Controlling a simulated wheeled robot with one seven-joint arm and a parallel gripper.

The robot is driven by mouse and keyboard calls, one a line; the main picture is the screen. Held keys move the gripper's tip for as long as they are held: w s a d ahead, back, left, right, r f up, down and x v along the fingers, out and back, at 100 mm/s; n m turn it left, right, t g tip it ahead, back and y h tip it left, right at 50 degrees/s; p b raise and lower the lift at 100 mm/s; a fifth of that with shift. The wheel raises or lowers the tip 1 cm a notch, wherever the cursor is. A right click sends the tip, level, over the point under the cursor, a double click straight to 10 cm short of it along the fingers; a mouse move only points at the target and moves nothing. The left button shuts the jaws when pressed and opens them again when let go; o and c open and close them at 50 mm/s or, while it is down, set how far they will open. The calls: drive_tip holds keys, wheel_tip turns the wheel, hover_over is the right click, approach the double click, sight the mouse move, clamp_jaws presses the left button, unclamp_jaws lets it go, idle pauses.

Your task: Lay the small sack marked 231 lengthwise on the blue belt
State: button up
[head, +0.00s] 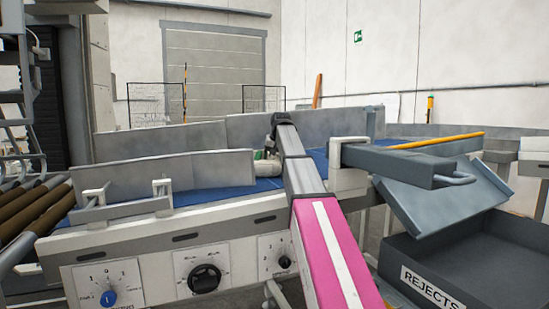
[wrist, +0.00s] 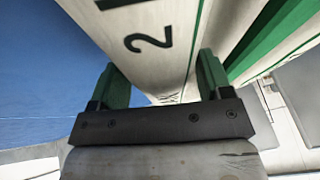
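In the wrist view, a pale sack (wrist: 155,20) with green stripes fills the top, seen very close. A dark 2 shows on it; the rest of its marking is hidden or out of frame. My gripper (wrist: 160,82) has green-padded fingers set well apart, with part of the sack showing between them. I cannot tell whether they press on it. In the head view, my gripper (head: 270,152) is low over the blue belt (head: 225,195), mostly hidden by my arm. A small pale and green patch of the sack (head: 261,168) shows beside it, close to the belt.
Grey guard walls (head: 180,170) line the belt. A grey pusher (head: 400,165) with a handle stands right of my arm. A sloped chute (head: 440,200) leads to the dark REJECTS bin (head: 432,290). Brown rollers (head: 35,215) lie left; a knob panel (head: 205,275) is in front.

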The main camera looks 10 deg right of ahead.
drive_tip(key=c, duration=1)
drive_tip(key=o, duration=0.9)
drive_tip(key=c, duration=0.4)
drive_tip(key=shift+w+d+r, duration=0.15)
drive_tip(key=shift+w+d, duration=0.1)
drive_tip(key=shift+d, duration=1.45)
drive_tip(key=shift+w+d+r, duration=0.1)
drive_tip(key=shift+w+d, duration=0.1)
drive_tip(key=shift+d, duration=1.45)
drive_tip(key=shift+w+d+r, duration=0.15)
drive_tip(key=shift+w+d, duration=0.1)
drive_tip(key=shift+d, duration=1.45)
drive_tip(key=shift+c, duration=0.3)
drive_tip(key=m+h, duration=0.1)
drive_tip(key=m, duration=0.2)
drive_tip(key=shift+h, duration=0.3)
drive_tip(key=shift+m+h, duration=0.4)
drive_tip(key=shift+m, duration=0.9)
